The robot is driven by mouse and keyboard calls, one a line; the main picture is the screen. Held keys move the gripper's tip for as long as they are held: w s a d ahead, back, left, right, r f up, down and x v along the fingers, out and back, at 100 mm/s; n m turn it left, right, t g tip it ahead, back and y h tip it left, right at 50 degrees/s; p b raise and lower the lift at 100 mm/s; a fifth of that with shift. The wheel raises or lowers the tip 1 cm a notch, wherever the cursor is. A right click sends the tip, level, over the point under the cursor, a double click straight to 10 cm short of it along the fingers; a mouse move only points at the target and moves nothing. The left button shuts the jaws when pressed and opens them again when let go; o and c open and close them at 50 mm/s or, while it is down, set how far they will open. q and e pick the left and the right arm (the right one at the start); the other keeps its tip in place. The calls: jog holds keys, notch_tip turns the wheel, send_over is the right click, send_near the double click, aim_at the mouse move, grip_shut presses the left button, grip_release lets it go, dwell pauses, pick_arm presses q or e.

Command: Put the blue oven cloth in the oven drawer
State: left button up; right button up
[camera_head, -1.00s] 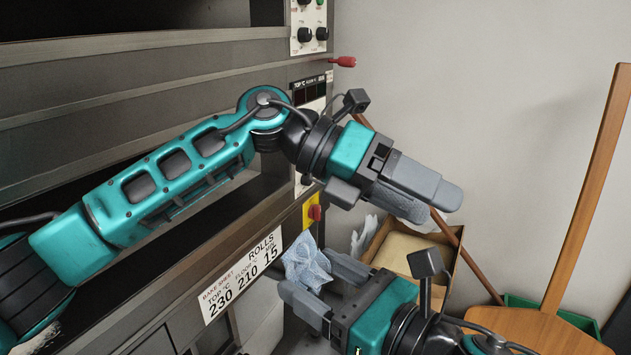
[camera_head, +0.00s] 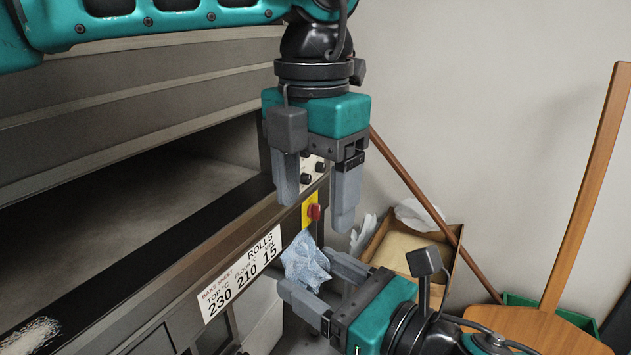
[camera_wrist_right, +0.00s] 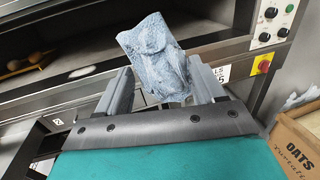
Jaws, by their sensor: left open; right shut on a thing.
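The blue oven cloth (camera_head: 305,262) is a crumpled, patterned light-blue cloth. It also shows in the right wrist view (camera_wrist_right: 155,58), between the fingers. My right gripper (camera_head: 314,276) is shut on it and holds it in the air in front of the oven (camera_head: 130,150). My left gripper (camera_head: 315,205) is open and empty, pointing down above and close to the cloth.
A red knob on a yellow plate (camera_head: 311,212) sits on the oven's right edge. A cardboard box (camera_head: 450,262) stands behind my right gripper, with a wooden pole leaning over it. A wooden peel (camera_head: 590,180) leans at the right. The oven's dark opening is at left.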

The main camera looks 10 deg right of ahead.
aim_at(315, 270)
pick_arm(q)
notch_tip(315, 270, down, 11)
dwell(0.4)
jog(key=shift+s+d, duration=0.1)
jog(key=c, duration=1)
jog(key=shift+c, duration=0.8)
pick_arm(e)
jog(key=o, duration=0.8)
pick_arm(q)
jog(key=shift+c, duration=0.7)
pick_arm(e)
jog(key=shift+o, duration=1)
jog(key=o, duration=0.3)
jog(key=shift+o, duration=0.2)
